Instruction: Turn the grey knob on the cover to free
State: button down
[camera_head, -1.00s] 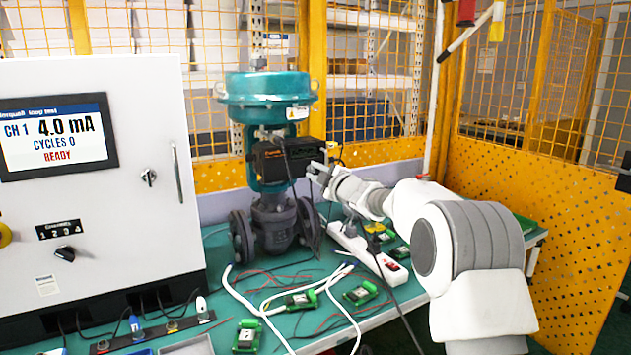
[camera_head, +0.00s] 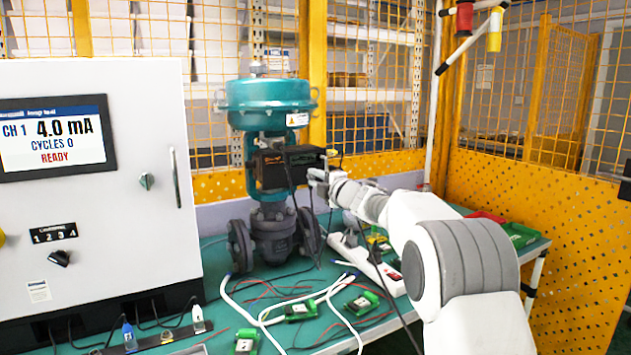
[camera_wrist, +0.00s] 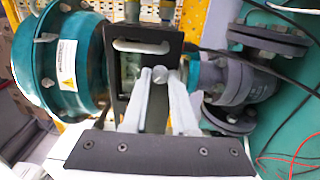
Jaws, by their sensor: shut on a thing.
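The black positioner (camera_head: 275,170) is mounted on the front of the teal valve actuator (camera_head: 268,95). In the wrist view its dark cover (camera_wrist: 120,76) faces me. The round grey knob (camera_wrist: 160,74) sits on that cover, between my fingertips. My gripper (camera_wrist: 160,82) is shut on the knob, one finger on each side. In the head view my gripper (camera_head: 316,178) reaches the positioner's right end from the right, and the knob is hidden there. I cannot read any markings around the knob.
The grey valve body (camera_head: 273,235) stands below on the green bench (camera_head: 225,295). Black cables (camera_head: 291,190) hang close to the positioner. A white power strip (camera_head: 370,262) and several circuit boards lie on the bench. A white control cabinet (camera_head: 95,220), its screen reading READY, stands at left.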

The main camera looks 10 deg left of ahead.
jog(key=c, duration=1)
grip_release()
jog(key=v, duration=1.7)
jog(key=shift+s+d, duration=0.15)
jog(key=shift+s, duration=0.05)
